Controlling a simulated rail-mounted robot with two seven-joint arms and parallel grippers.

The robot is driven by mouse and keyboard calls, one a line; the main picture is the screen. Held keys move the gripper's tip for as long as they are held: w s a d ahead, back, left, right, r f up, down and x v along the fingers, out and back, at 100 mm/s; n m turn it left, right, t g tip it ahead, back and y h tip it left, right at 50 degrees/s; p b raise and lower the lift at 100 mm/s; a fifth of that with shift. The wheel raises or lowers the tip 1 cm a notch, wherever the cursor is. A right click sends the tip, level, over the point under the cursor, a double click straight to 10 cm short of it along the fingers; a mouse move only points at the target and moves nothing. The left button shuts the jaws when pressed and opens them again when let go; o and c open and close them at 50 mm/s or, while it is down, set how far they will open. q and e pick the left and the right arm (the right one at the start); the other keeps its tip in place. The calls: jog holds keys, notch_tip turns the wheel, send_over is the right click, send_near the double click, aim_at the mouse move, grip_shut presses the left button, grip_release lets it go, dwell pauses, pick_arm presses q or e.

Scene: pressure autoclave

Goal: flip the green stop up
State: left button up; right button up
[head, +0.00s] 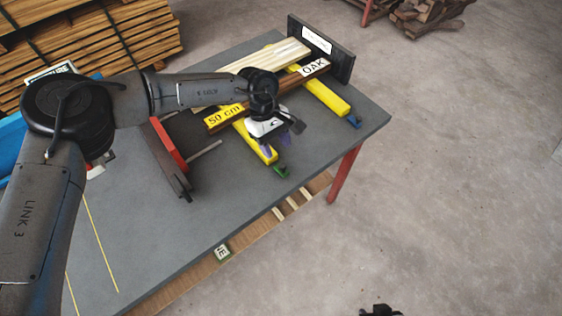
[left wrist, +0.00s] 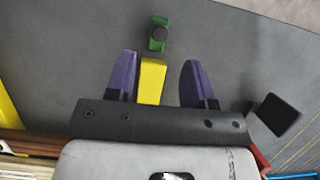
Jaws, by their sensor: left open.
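The green stop (head: 280,171) sits low at the near end of a yellow bar (head: 262,148), close to the table's front edge. In the left wrist view the green stop (left wrist: 157,44) lies just beyond the yellow bar's end (left wrist: 151,80), with a dark round part on it. My left gripper (head: 280,145) hangs over that bar's end, behind the stop. Its purple fingers (left wrist: 159,58) are open, on either side of the bar's end in the wrist picture, with the stop ahead of them. Nothing is held.
A second yellow bar (head: 325,97) ends at a blue stop (head: 354,121). Boards, with signs "50 cm" (head: 225,114) and "OAK" (head: 314,67), lie across the bars. A black end plate (head: 322,52) stands behind. The grey table (head: 190,225) is clear at front left.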

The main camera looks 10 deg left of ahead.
aim_at(282, 165)
pick_arm(q)
jog(key=shift+b+x, duration=0.45)
jog(key=shift+x, duration=2.5)
jog(key=shift+c, duration=0.4)
grip_shut()
jog(key=shift+w+a+f+g+h+b, duration=0.1)
jog(key=shift+w+a+g+h+b, duration=0.35)
jog(key=shift+g+h+b, duration=0.55)
jog(key=w+a+g+h+b, duration=0.1)
jog(key=h+b, duration=0.1)
jog(key=b, duration=0.2)
jog(key=shift+g+b, duration=0.35)
jog(key=shift+g, duration=0.05)
jog(key=shift+w+a+r+g+h+b, duration=0.3)
jog(key=shift+g+h+b, duration=0.25)
jog(key=shift+b, duration=0.4)
jog(key=shift+r, duration=0.1)
